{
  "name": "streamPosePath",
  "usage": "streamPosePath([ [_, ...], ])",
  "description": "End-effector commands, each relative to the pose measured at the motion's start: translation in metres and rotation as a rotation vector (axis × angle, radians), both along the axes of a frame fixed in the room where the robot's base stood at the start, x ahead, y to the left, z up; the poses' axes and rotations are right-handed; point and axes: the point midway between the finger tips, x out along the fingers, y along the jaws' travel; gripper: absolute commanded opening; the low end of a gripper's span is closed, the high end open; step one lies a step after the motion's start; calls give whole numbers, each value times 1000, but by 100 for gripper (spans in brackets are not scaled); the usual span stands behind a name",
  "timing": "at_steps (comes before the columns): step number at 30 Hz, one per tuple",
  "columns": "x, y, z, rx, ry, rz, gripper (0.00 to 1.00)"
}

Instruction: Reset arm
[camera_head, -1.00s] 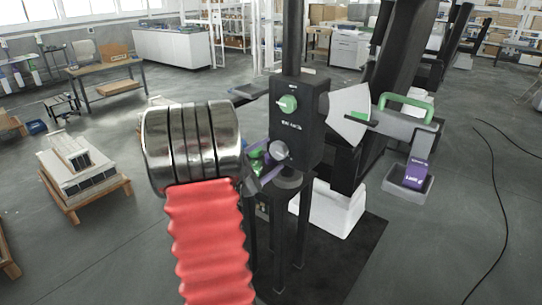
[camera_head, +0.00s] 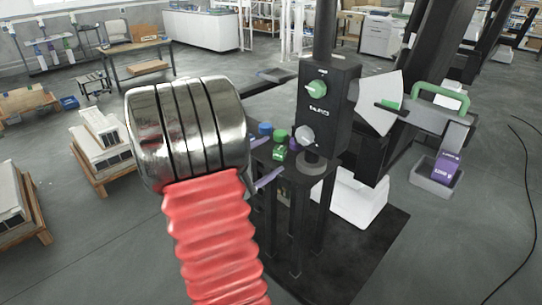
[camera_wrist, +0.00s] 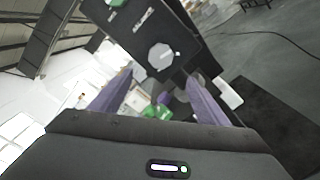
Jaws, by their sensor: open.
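My gripper (camera_head: 276,155) is open, its two purple fingers spread apart. They also show in the wrist view (camera_wrist: 158,92). Nothing is seen gripped. My red-sleeved arm with its metal joint fills the left-middle of the head view and hides part of the gripper. A green object (camera_head: 279,153) and a blue-topped object (camera_head: 265,128) stand on a small black stand just beyond the fingers. In the wrist view the green object (camera_wrist: 157,111) appears between the fingers; contact cannot be told.
A black control box (camera_head: 327,105) with green and pale knobs stands close to the right of the gripper. A lift column rises behind it. A purple box (camera_head: 446,167) sits in a grey tray (camera_head: 431,187). Pallets (camera_head: 105,178) lie at left. Open floor surrounds the stand.

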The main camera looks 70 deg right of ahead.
Motion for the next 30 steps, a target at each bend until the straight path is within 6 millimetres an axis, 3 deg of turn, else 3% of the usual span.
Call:
streamPosePath([
  [21,1,-1,-2,15,17,3,69],
  [26,-15,8,-25,110,8,-60,69],
  [30,-39,29,-54,230,-34,-159,69],
])
